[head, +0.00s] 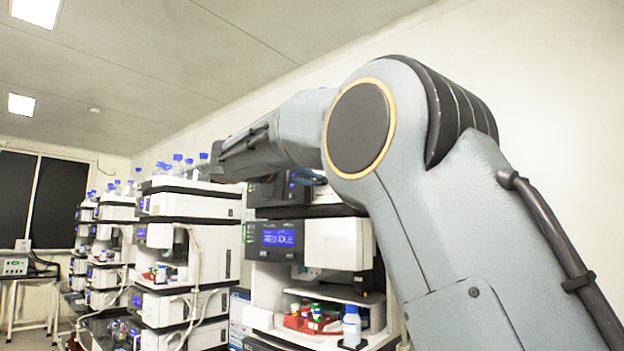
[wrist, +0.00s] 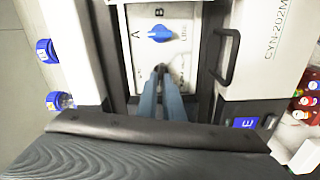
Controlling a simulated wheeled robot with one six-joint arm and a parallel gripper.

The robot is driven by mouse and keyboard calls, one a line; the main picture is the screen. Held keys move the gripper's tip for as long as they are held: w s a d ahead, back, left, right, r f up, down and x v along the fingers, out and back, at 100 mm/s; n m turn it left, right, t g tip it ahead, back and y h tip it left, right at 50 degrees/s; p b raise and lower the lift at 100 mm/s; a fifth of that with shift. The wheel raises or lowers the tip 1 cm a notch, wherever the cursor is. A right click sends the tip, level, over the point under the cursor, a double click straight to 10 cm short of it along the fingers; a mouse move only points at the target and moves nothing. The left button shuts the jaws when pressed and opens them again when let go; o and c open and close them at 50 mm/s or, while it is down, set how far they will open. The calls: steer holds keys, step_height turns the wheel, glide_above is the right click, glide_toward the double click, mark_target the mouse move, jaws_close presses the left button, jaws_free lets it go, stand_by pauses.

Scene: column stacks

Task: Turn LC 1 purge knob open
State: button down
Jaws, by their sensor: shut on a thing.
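In the wrist view, the two blue-grey fingers of my gripper (wrist: 161,74) reach up the picture to a pale front panel (wrist: 180,60). Their tips are close together, shut on a small dark knob (wrist: 160,68), apparently the purge knob; the tips mostly hide it. Its turned position cannot be read. A blue selector knob (wrist: 160,33) sits just above the tips on the same panel, apart from them, with the letters A and B and the word LINE around it. In the head view, my arm reaches to the nearest column stack (head: 335,245); the gripper is not clearly visible there.
A black handle (wrist: 226,58) stands out right of the fingers in the wrist view. Blue-capped bottles (wrist: 46,50) are at left. More stacks (head: 185,260) stand left.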

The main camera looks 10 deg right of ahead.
stand_by(0.3)
steer(key=c, duration=1.9)
jaws_free()
steer(key=shift+a, duration=0.1)
steer(key=b+v, duration=0.2)
steer(key=v, duration=0.5)
steer(key=shift+s+a, duration=0.25)
